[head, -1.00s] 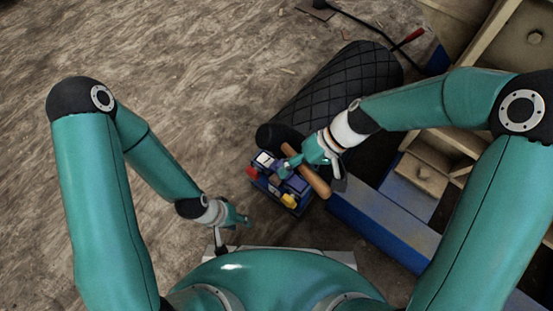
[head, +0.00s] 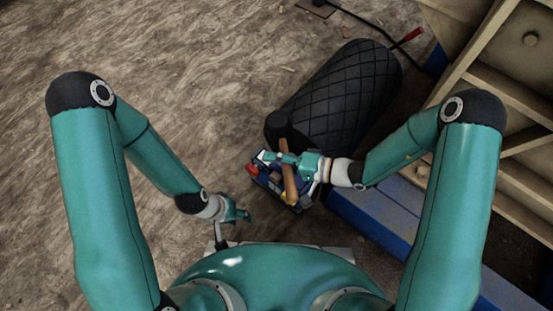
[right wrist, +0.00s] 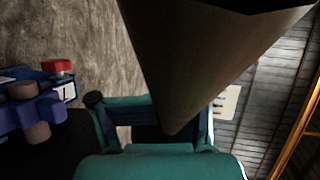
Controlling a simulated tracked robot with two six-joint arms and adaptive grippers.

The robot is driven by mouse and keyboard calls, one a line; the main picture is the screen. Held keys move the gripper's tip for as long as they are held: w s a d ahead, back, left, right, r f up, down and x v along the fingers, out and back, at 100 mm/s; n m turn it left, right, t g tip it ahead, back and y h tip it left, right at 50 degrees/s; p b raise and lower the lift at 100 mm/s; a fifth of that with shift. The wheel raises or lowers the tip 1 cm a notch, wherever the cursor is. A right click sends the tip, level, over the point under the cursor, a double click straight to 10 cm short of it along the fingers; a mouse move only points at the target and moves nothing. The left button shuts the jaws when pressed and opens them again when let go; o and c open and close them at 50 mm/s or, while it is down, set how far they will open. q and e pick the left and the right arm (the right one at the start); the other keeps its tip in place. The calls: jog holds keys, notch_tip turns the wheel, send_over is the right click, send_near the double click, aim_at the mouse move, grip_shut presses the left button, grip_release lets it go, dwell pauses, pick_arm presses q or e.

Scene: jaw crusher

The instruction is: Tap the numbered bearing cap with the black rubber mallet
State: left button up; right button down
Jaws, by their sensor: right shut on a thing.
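The black rubber mallet has a black head (head: 281,126) and a brown wooden handle (head: 290,182). My right gripper (head: 286,160) is shut on the handle, with the head on the far side of it. In the right wrist view the handle (right wrist: 205,50) looms large above the gripper. Beneath the mallet is a cluster of blue parts, partly covered by gripper and handle. One blue part carries a white face with a dark mark (right wrist: 68,92); I cannot tell for sure that it is the numbered bearing cap. My left gripper (head: 243,214) is apart, low at the left; its jaws are unclear.
A black quilted cylinder (head: 343,98) lies just behind the blue parts. A blue beam (head: 375,222) and a large beige ribbed machine body (head: 510,110) stand at the right. A red-tipped bar (head: 408,37) is at the back. The floor at left is clear.

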jog(key=r+t+y+b, duration=0.1)
jog(key=y+b, duration=0.1)
jog(key=b, duration=0.1)
dwell(0.5)
jog(key=shift+b, duration=0.3)
notch_tip(320, 180, down, 14)
jog(key=b, duration=0.9)
notch_tip(320, 180, up, 5)
jog(key=p, duration=0.4)
jog(key=shift+f, duration=0.15)
